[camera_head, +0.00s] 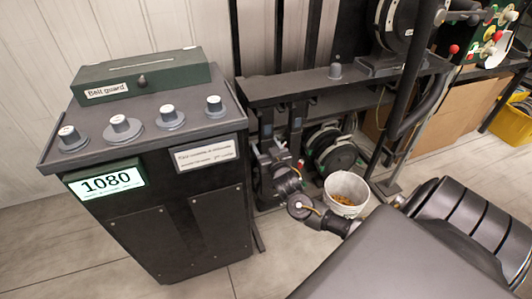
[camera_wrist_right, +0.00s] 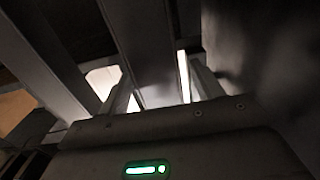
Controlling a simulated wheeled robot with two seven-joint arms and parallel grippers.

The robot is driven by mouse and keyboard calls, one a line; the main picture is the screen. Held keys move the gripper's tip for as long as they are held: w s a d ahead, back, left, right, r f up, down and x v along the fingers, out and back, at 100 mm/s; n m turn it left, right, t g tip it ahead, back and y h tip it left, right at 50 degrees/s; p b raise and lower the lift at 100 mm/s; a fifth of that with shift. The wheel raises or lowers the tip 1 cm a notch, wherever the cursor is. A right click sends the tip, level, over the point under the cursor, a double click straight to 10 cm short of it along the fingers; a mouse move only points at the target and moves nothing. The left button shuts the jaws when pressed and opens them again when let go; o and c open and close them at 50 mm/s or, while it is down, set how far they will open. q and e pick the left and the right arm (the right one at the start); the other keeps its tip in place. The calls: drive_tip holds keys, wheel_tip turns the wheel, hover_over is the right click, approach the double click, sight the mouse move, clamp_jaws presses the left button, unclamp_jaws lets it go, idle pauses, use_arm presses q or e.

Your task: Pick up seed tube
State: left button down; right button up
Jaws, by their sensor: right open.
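I cannot clearly single out the seed tube. Dark upright pieces (camera_head: 296,122) hang below the frame's shelf in the head view, and one may be it. My right gripper (camera_head: 268,150) is by the lower part of these pieces, partly lost against the dark frame. In the right wrist view my right gripper (camera_wrist_right: 160,82) is open, its two fingers apart. A dark grey, long flat-sided piece (camera_wrist_right: 148,40) runs between and beyond the fingers. I cannot tell whether the fingers touch it. My left gripper is not in view.
A dark cabinet (camera_head: 190,225) with several knobs and a green belt guard (camera_head: 140,78) stands left. A black frame shelf (camera_head: 300,86) bears a small grey knob. A white bucket (camera_head: 347,183) with orange-brown contents stands on the floor. A yellow bin (camera_head: 514,122) is far right.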

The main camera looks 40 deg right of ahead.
drive_tip(key=shift+c, duration=0.2)
drive_tip(key=c, duration=1.2)
